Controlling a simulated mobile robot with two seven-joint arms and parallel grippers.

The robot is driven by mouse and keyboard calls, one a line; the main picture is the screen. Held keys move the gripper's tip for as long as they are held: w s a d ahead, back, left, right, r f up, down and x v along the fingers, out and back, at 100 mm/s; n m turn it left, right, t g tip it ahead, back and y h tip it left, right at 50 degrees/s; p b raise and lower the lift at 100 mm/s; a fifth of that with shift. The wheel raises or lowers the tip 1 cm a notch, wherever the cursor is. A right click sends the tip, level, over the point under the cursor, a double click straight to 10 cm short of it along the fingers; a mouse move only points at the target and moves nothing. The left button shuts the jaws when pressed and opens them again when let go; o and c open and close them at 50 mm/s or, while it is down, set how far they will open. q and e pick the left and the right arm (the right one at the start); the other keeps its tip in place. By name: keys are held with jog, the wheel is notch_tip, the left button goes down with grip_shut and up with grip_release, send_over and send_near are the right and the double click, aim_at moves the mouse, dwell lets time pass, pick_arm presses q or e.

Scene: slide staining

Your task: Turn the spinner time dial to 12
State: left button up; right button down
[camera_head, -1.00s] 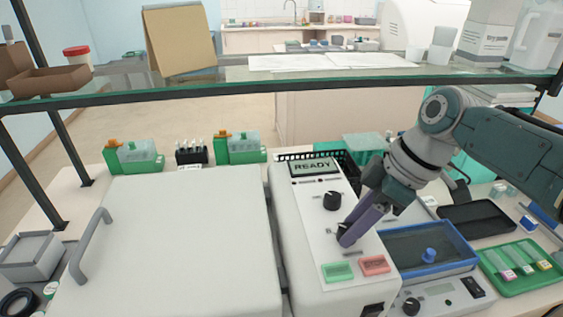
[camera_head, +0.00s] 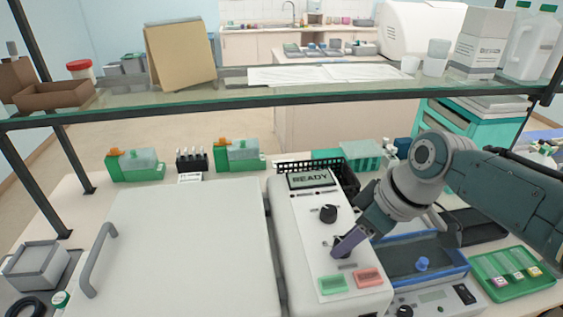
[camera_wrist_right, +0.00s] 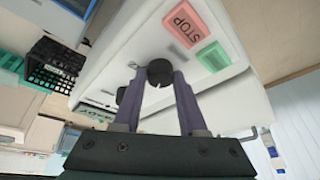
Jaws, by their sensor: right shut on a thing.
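The white spinner (camera_head: 305,240) has a slanted control panel with a screen reading READY (camera_head: 311,178) at its top. An upper black dial (camera_head: 329,214) stands free on the panel. My right gripper (camera_head: 341,246) reaches down from the right and is shut on the lower black dial, which its fingers mostly hide in the head view. In the right wrist view the lower dial (camera_wrist_right: 160,72) sits between the purple fingertips, and the upper dial (camera_wrist_right: 120,95) shows beside the left finger. The dial markings are too small to read. My left gripper is not in view.
Green START-side button (camera_head: 333,283) and red STOP button (camera_head: 368,277) lie just below the gripped dial. A blue-rimmed tray (camera_head: 455,268) and a green slide tray (camera_head: 520,290) are at the right. A glass shelf (camera_head: 215,101) crosses above the bench.

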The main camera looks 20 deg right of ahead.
jog(key=m+p, duration=0.1)
jog(key=m+h+p, duration=0.1)
jog(key=m, duration=0.2)
jog(key=shift+s+a+r+m+t+h+p, duration=0.1)
jog(key=shift+a+r+m+t+h+p, duration=0.05)
jog(key=shift+a+m+t+h+p, duration=0.2)
jog(key=m+h+p, duration=0.1)
jog(key=m, duration=0.1)
jog(key=shift+m, duration=0.35)
jog(key=shift+m+h, duration=0.45)
jog(key=shift+m, duration=0.45)
jog(key=m, duration=0.1)
jog(key=m+h, duration=0.1)
jog(key=shift+a+f+m+b, duration=0.15)
jog(key=shift+f+m+b, duration=0.1)
jog(key=shift+m+b, duration=0.05)
pick_arm(q)
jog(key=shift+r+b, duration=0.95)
jog(key=shift+b, duration=0.05)
pick_arm(e)
jog(key=shift+m+g+h, duration=0.55)
jog(key=shift+m+h, duration=0.05)
jog(key=shift+m, duration=1.3)
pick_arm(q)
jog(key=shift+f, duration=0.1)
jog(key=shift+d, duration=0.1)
pick_arm(e)
jog(key=shift+c, duration=2.3)
grip_release()
jog(key=shift+r, duration=0.1)
